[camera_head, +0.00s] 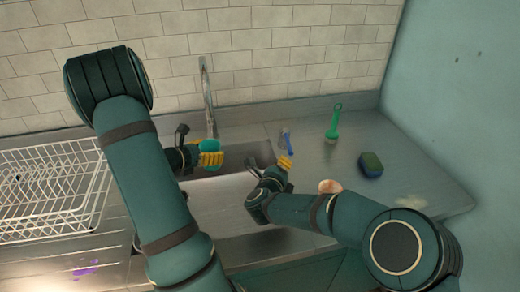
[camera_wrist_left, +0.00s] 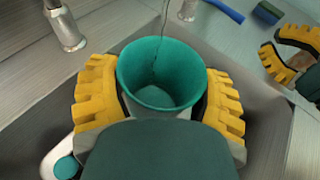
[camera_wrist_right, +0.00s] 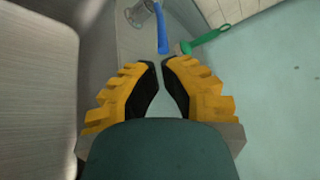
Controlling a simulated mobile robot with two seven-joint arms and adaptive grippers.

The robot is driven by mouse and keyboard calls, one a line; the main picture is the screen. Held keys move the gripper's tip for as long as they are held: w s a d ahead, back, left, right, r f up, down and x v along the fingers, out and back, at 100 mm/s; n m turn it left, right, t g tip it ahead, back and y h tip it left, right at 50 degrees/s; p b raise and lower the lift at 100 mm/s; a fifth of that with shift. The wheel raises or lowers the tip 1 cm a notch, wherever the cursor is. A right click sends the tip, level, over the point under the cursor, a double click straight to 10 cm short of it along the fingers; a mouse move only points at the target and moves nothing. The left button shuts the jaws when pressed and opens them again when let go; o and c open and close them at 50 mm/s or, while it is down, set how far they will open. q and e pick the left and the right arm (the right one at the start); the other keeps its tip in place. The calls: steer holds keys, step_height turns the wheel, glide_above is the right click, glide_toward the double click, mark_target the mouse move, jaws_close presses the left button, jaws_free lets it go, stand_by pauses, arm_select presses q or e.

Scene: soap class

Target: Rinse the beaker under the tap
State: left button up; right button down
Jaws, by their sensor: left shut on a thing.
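My left gripper (camera_wrist_left: 158,100) is shut on a teal beaker (camera_wrist_left: 160,75), with a yellow finger on each side of it. The beaker's open mouth faces the left wrist camera, and its inside looks empty. A thin dark line runs down inside it; I cannot tell what it is. In the head view the beaker (camera_head: 209,146) is just below the tap (camera_head: 208,95), over the sink (camera_head: 225,205). The tap's lower part (camera_wrist_left: 63,25) shows at the upper left in the left wrist view.
A white wire rack (camera_head: 50,195) stands left of the sink. On the right counter are a blue-handled tool (camera_head: 288,143) beside a clear vessel (camera_wrist_right: 138,12), a green brush (camera_head: 334,122), a sponge (camera_head: 371,165) and a small pale round thing (camera_head: 330,186). Walls close off the back and right.

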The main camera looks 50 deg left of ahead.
mark_target(288, 142)
steer(key=s+a+m+y, duration=0.1)
steer(key=s+m, duration=0.1)
steer(key=m, duration=1.4)
steer(key=s+a+m+y, duration=0.2)
steer(key=m, duration=1.4)
steer(key=w+a, duration=0.4)
steer(key=w, duration=0.6)
steer(key=shift+w+a+f+n, duration=0.15)
steer(key=shift+f+n, duration=0.25)
steer(key=shift+f, duration=0.05)
steer(key=shift+w, duration=0.1)
